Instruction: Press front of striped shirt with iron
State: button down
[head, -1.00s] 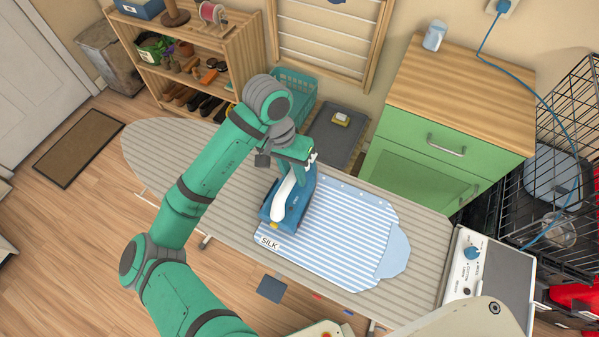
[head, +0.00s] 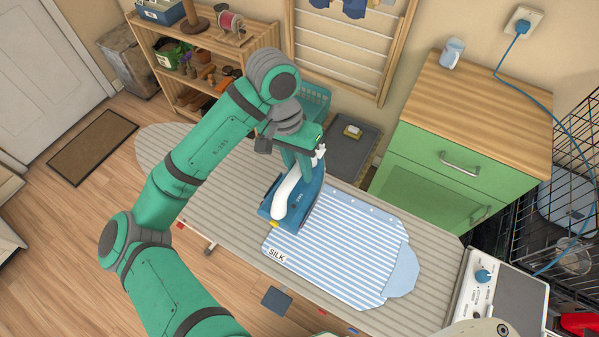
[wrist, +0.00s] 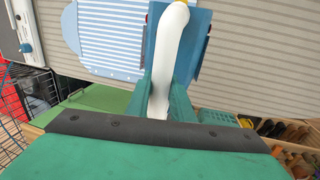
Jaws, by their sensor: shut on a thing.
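The striped shirt (head: 345,245), light blue and white, lies flat over the right part of the ironing board (head: 225,190), with a SILK tag (head: 277,254) at its near left corner. The iron (head: 272,208) has a blue body and a white handle with a yellow tip. It is at the shirt's left end; I cannot tell whether it touches the cloth. My gripper (head: 305,162) is shut on the white handle from the back. The wrist view shows the handle between my fingers (wrist: 162,92), with the blue body beneath and the shirt (wrist: 100,35) beside it.
A control box with a blue dial (head: 484,276) stands at the board's right end. A green cabinet (head: 440,180) with a wooden top is behind it, and a wire rack (head: 560,150) is at far right. A shoe shelf (head: 225,50) stands back left. The board's left part is bare.

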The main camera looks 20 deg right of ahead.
jog(key=shift+a+r, duration=0.1)
jog(key=shift+r, duration=0.25)
jog(key=s+a+r, duration=0.2)
jog(key=s+r, duration=0.4)
jog(key=s, duration=0.4)
jog(key=shift+s+a, duration=0.2)
jog(key=shift+a, duration=0.1)
jog(key=shift+w, duration=0.1)
dwell(1.2)
